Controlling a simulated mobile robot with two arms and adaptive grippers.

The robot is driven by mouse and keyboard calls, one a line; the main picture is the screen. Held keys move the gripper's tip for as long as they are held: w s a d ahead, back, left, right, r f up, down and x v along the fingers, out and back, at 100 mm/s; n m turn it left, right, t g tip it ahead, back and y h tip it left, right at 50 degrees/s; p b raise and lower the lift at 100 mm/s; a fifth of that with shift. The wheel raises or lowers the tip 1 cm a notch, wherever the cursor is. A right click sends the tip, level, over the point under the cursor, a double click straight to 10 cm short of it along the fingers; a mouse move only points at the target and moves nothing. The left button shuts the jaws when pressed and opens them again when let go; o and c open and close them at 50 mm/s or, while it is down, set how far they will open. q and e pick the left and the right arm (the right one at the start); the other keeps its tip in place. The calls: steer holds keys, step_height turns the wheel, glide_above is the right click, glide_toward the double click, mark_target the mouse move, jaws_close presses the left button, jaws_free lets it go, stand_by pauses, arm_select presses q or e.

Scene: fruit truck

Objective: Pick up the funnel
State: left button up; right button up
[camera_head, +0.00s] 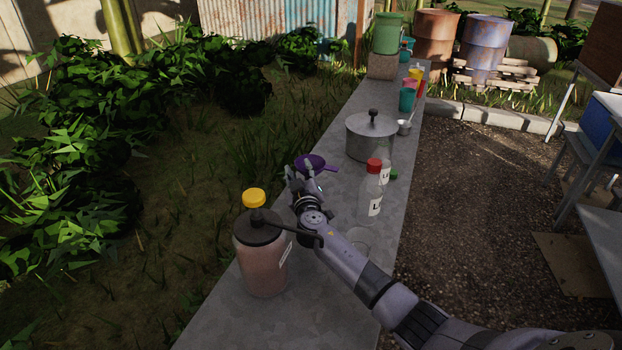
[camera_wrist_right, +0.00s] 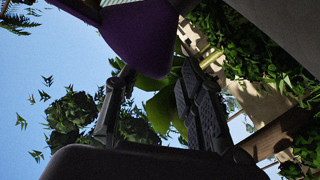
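The purple funnel (camera_head: 316,161) is near the left edge of the grey counter in the head view, with a short handle pointing right. My right gripper (camera_head: 299,171) is right beside it, with its fingers partly overlapping the funnel. In the right wrist view the funnel (camera_wrist_right: 145,38) fills the top middle, just beyond the tips of my right gripper (camera_wrist_right: 154,72). The two fingers stand apart, with leaves visible between them. I cannot tell whether a fingertip touches the funnel. The funnel's spout is not clearly visible. My left gripper is not in view.
A red-capped bottle (camera_head: 369,195) and a lidded metal pot (camera_head: 371,137) stand on the counter (camera_head: 225,325). Cups and a green container (camera_head: 386,34) are farther back.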

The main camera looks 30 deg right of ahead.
steer(key=shift+b+x, duration=0.35)
steer(key=shift+x, duration=0.85)
steer(key=shift+c, duration=0.3)
steer(key=shift+f, duration=0.15)
jaws_close()
